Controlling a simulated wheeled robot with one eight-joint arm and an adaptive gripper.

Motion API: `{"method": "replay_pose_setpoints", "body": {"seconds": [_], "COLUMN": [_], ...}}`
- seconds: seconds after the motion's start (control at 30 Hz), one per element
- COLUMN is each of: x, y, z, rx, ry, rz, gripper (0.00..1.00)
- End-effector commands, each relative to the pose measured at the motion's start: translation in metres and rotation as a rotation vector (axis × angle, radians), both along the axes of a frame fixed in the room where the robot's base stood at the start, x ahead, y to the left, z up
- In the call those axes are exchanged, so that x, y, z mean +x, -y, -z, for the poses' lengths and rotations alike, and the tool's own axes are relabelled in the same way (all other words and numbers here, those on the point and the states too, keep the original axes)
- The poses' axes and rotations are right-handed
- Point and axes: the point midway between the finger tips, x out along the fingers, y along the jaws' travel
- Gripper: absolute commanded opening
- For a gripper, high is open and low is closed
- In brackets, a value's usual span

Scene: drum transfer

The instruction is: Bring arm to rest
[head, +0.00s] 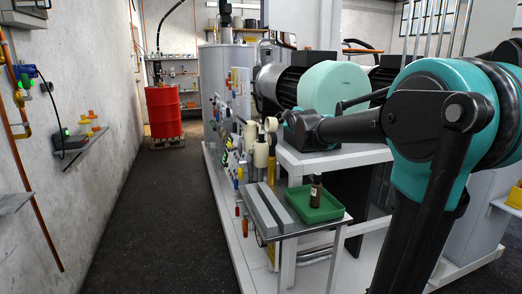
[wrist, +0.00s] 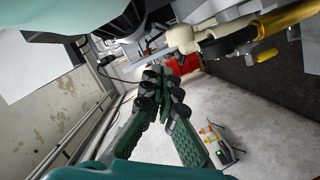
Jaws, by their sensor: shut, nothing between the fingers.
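My arm reaches in from the right in the head view, with its teal joint large in front and a thinner link running left toward the machine. In the wrist view my gripper (wrist: 165,80) has its green ribbed fingers drawn together at the tips, with nothing between them. In the head view the arm's far end is near the pale valves and pipes of the machine panel, and the fingers cannot be made out clearly there.
A red drum (head: 163,110) stands on a pallet at the aisle's end. A wall shelf (head: 80,145) is on the left. The aisle floor (head: 150,220) is clear.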

Motion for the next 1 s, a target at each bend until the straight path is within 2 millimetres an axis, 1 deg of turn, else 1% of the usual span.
{"method": "replay_pose_setpoints", "body": {"seconds": [0.17, 0.33, 0.47, 0.57, 0.67, 0.7, 0.77, 0.8, 0.87, 0.9, 0.97, 1.0], "x": [-0.014, -0.034, -0.057, -0.08, -0.113, -0.131, -0.16, -0.179, -0.21, -0.232, -0.264, -0.286], "y": [0.009, 0.02, 0.031, 0.04, 0.052, 0.057, 0.064, 0.068, 0.073, 0.076, 0.08, 0.082], "z": [0.023, 0.054, 0.086, 0.115, 0.154, 0.172, 0.201, 0.22, 0.248, 0.266, 0.291, 0.307], "rx": [0.043, 0.098, 0.156, 0.21, 0.28, 0.315, 0.368, 0.404, 0.458, 0.491, 0.542, 0.573], "ry": [-0.057, -0.132, -0.211, -0.281, -0.375, -0.419, -0.49, -0.538, -0.608, -0.653, -0.719, -0.762], "rz": [0.026, 0.061, 0.101, 0.141, 0.198, 0.225, 0.274, 0.308, 0.361, 0.397, 0.453, 0.489], "gripper": [0.0, 0.0, 0.0, 0.0, 0.0, 0.0, 0.0, 0.0, 0.0, 0.0, 0.0, 0.0]}}
